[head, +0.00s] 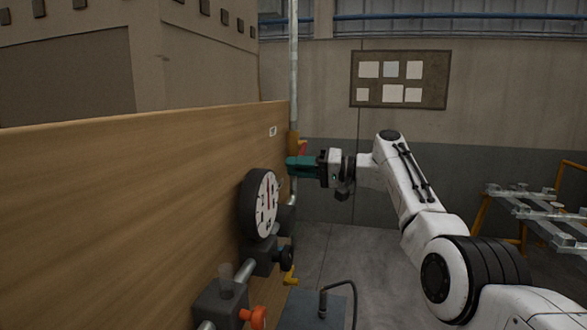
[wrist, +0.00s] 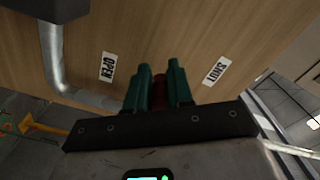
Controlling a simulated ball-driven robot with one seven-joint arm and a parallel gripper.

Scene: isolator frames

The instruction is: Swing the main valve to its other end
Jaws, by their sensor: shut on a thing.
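The main valve's red lever (head: 303,147) shows in the head view at the right end of the wooden panel (head: 150,180), partly hidden behind my gripper (head: 297,167). In the wrist view the green fingers of my gripper (wrist: 160,72) are closed on the dark red lever (wrist: 160,87), and little of it shows between them. An OPEN label (wrist: 107,67) is on the panel to the left of the fingers. A SHUT label (wrist: 216,71) is to the right. The held part of the lever appears between the two labels; its exact angle is hidden.
A round gauge (head: 262,203) juts from the panel in front of the valve. Below are an orange handle (head: 255,317) and a yellow handle (head: 289,276) on pipework. A vertical pipe (head: 293,80) rises by the panel's end. A metal rack (head: 540,215) stands right.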

